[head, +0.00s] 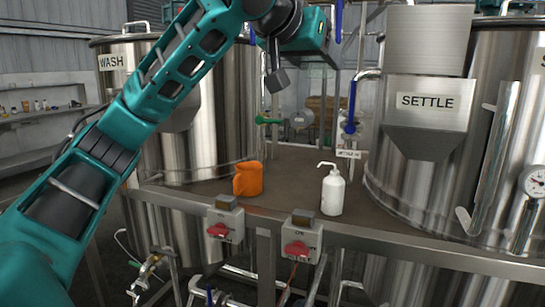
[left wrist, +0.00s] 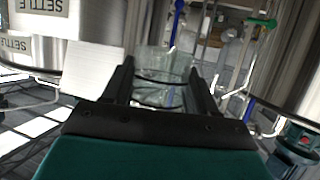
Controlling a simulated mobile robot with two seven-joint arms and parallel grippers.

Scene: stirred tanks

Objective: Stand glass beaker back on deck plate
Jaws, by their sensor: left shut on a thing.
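My left gripper (head: 278,80) hangs at the end of the left arm, high above the brown deck plate (head: 290,170) between the two big tanks. In the left wrist view its fingers (left wrist: 160,78) are shut on a clear glass beaker (left wrist: 165,62). The beaker shows between and beyond the fingertips; I cannot make it out in the head view. My right gripper is in neither view.
An orange jug (head: 248,179) and a white wash bottle (head: 332,192) stand near the plate's front edge. The WASH tank (head: 185,125) is on the left, the SETTLE hopper (head: 428,115) on the right. Two red-handled switch boxes (head: 302,240) are on the front rail.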

